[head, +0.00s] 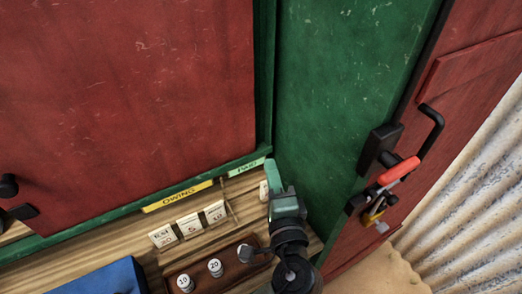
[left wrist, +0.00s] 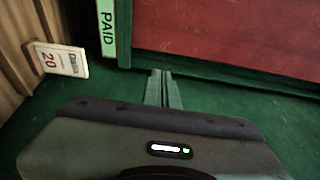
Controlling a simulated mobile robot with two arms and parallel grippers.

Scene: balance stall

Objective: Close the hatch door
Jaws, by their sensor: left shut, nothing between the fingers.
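The hatch door looks to be the large red panel (head: 130,90) in a green frame (head: 262,90), upper left in the head view. A black knob (head: 8,186) sits at its lower left. I cannot tell whether it is fully shut. The red panel also shows in the left wrist view (left wrist: 230,35). My left gripper (head: 271,174) is shut and empty, near the frame's lower right corner by the PAID label. In the left wrist view its closed fingers (left wrist: 162,88) point toward the green frame below the red panel. My right gripper is not in view.
Below the panel, a wooden counter holds white cards (head: 189,225), a brown block with weights (head: 215,267) and a blue box (head: 105,278). Yellow OWING (head: 178,196) and green PAID labels (head: 246,166) mark the frame.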

